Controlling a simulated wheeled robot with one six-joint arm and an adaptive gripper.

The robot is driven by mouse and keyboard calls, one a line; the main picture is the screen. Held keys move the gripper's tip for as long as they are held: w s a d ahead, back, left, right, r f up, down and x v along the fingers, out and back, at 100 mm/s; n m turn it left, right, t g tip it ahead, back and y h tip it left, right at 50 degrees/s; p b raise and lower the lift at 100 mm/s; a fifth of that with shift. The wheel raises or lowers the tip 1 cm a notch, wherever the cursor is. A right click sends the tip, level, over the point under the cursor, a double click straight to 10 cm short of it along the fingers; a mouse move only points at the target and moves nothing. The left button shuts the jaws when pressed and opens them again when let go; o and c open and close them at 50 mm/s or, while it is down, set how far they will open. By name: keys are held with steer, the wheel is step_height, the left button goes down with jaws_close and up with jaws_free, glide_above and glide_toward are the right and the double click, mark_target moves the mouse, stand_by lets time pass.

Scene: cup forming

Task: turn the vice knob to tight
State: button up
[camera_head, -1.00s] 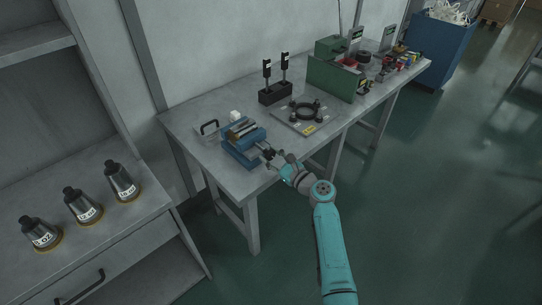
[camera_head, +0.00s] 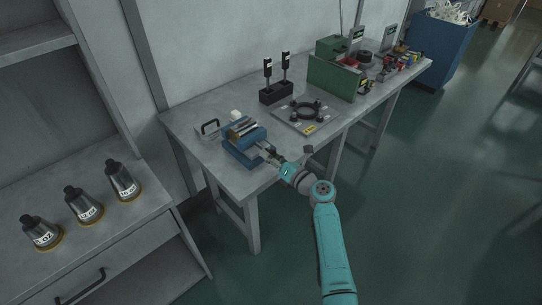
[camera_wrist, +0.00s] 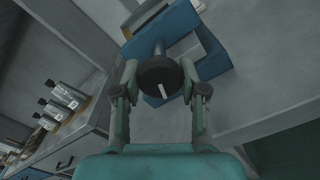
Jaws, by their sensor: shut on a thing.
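The blue vice (camera_head: 246,143) sits near the front left corner of the grey workbench, with a brownish block in its jaws. In the wrist view the blue vice frame (camera_wrist: 185,38) fills the top middle. Its round dark knob (camera_wrist: 160,78) has a white mark and faces my camera. My gripper (camera_wrist: 160,88) has one finger on each side of the knob and is shut on it. In the head view my gripper (camera_head: 272,160) is at the front end of the vice, and the knob is hard to make out there.
The floor at right is clear.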

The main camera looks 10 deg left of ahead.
steer(key=shift+m, duration=1.9)
steer(key=shift+f, duration=0.1)
steer(key=o, duration=1.1)
steer(key=shift+o, duration=0.2)
steer(key=v, duration=1.2)
steer(key=shift+s, duration=0.1)
